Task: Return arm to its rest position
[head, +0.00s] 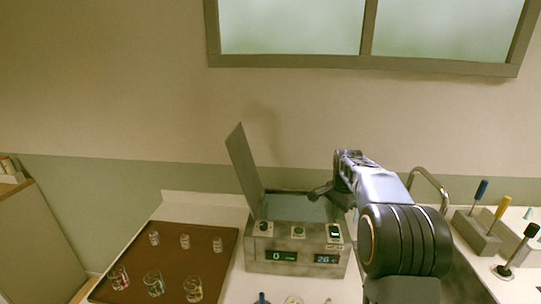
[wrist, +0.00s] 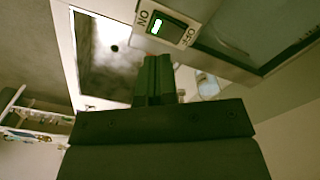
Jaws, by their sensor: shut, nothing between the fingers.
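My gripper (head: 319,192) is at the end of my arm, above the right part of a grey machine (head: 255,262) in the head view. In the wrist view my gripper (wrist: 156,62) has its dark fingers together, with nothing between them. The fingertips point towards a lit green ON/OFF switch (wrist: 160,27), and a small gap seems to show between them. The switch also shows on the machine's top right (head: 334,232). My arm reaches out from the lower right of the head view.
The machine's lid (head: 243,165) stands open, close to my gripper's left. A brown tray (head: 205,240) with several glasses lies at left. A tap (head: 432,180) and a holder (head: 476,236) with coloured-handled tools stand at right. Small items lie in front of the machine.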

